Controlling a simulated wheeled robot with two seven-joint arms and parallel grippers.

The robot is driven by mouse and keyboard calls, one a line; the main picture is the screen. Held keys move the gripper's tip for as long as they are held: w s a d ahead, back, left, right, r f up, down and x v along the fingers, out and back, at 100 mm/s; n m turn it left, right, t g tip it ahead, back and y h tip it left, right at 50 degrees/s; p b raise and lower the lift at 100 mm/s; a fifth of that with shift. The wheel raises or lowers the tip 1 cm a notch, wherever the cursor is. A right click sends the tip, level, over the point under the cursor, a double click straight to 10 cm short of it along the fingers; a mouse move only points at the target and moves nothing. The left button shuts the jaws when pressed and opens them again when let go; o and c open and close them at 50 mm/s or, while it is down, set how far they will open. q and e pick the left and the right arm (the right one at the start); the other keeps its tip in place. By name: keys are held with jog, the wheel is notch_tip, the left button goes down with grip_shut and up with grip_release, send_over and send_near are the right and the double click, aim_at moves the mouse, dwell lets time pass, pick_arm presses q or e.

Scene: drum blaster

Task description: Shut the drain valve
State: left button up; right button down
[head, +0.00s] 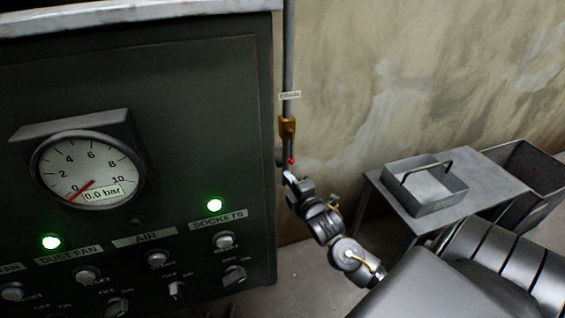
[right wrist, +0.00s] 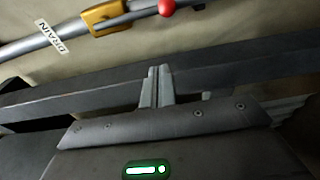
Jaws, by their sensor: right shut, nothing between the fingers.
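The drain valve is a brass body (head: 287,127) on a thin grey vertical pipe beside the dark cabinet; it also shows at the top of the right wrist view (right wrist: 106,17). Its lever ends in a red knob (head: 291,160), also in the wrist view (right wrist: 167,8). The lever lies roughly along the pipe, with the knob below the brass body. A "DRAIN" label (right wrist: 53,37) is on the pipe. My right gripper (head: 288,176) is just below the red knob in the head view. In the wrist view its fingers (right wrist: 159,72) are together, empty and apart from the knob.
The dark control cabinet (head: 200,90) fills the left, with a gauge (head: 88,172) reading 0.0 bar and green lamps (head: 214,205). A stained wall (head: 420,70) stands behind the pipe. A metal table (head: 500,165) with a tray (head: 432,206), and a bin (head: 540,165), stand right.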

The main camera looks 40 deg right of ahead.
aim_at(289, 159)
jog(key=w+d, duration=0.2)
jog(key=w, duration=0.8)
pick_arm(q)
jog(key=shift+s+a+f+p, duration=0.2)
jog(key=shift+s+a+p, duration=0.1)
jog(key=shift+s, duration=0.3)
jog(key=shift+s+a+f+p, duration=0.15)
jog(key=shift+s+a, duration=0.1)
jog(key=shift+s, duration=0.35)
pick_arm(e)
jog(key=shift+s+d+r, duration=0.1)
jog(key=shift+s+d, duration=0.6)
jog(key=shift+d, duration=0.2)
jog(key=shift+s+d+r, duration=0.1)
jog(key=shift+s+d, duration=0.6)
jog(key=shift+d, duration=0.15)
pick_arm(q)
jog(key=shift+w, duration=0.15)
